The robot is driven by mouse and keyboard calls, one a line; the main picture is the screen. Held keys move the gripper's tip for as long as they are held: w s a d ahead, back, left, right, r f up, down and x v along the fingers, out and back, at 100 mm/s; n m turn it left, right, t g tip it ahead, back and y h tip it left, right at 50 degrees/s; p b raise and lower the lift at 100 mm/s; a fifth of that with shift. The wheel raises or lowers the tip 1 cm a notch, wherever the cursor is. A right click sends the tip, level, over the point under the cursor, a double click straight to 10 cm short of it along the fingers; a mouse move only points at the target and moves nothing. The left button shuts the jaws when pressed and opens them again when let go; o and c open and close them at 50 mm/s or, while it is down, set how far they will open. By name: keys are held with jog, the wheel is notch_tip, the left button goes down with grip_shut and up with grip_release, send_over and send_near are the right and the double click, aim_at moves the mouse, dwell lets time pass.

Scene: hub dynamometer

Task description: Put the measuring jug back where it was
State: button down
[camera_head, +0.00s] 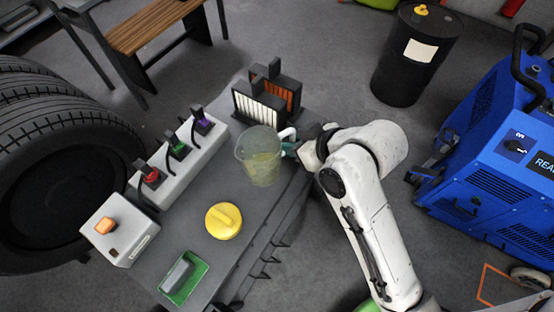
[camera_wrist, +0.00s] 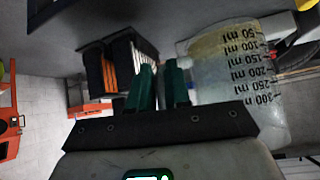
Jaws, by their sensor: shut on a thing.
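The measuring jug (camera_head: 258,157) is clear, with a pale yellowish tint low inside and a white handle (camera_head: 287,134). It looks upright over the far right part of the grey bench; I cannot tell whether its base touches the bench. My gripper (camera_head: 290,148) is at the jug's right side, shut on its handle. In the wrist view the jug (camera_wrist: 238,78) shows upside down with black ml marks, right of my green fingers (camera_wrist: 162,88). The grip on the handle is partly hidden there.
The bench (camera_head: 215,265) holds a yellow round lid-like piece (camera_head: 223,221), a green tray (camera_head: 184,278) with a grey block, and a white strip with coloured switches (camera_head: 178,152). A rack with white and orange panels (camera_head: 259,106) stands close behind the jug. A blue machine (camera_head: 490,150) is right.

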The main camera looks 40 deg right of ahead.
jog(key=x, duration=0.5)
jog(key=shift+s+a+f, duration=0.1)
jog(key=shift+a+f, duration=0.35)
jog(key=shift+f, duration=0.1)
jog(key=shift+a+f, duration=0.1)
jog(key=shift+f, duration=1.65)
jog(key=shift+f, duration=0.1)
jog(key=c, duration=1.1)
grip_release()
jog(key=p+v, duration=0.1)
jog(key=v, duration=1.1)
jog(key=s+f+g, duration=0.2)
jog(key=s+f, duration=0.1)
jog(key=f, duration=0.1)
jog(key=s+d+f+m+g+h, duration=0.1)
jog(key=s+f+g, duration=0.2)
jog(key=s, duration=0.1)
jog(key=s+d+f+g, duration=0.1)
jog(key=s+f+g, duration=0.2)
jog(key=s+f, duration=0.1)
jog(key=shift+s+d+f+m+h, duration=0.1)
jog(key=shift+d+f+m+h, duration=0.1)
jog(key=shift+f+m+h, duration=0.15)
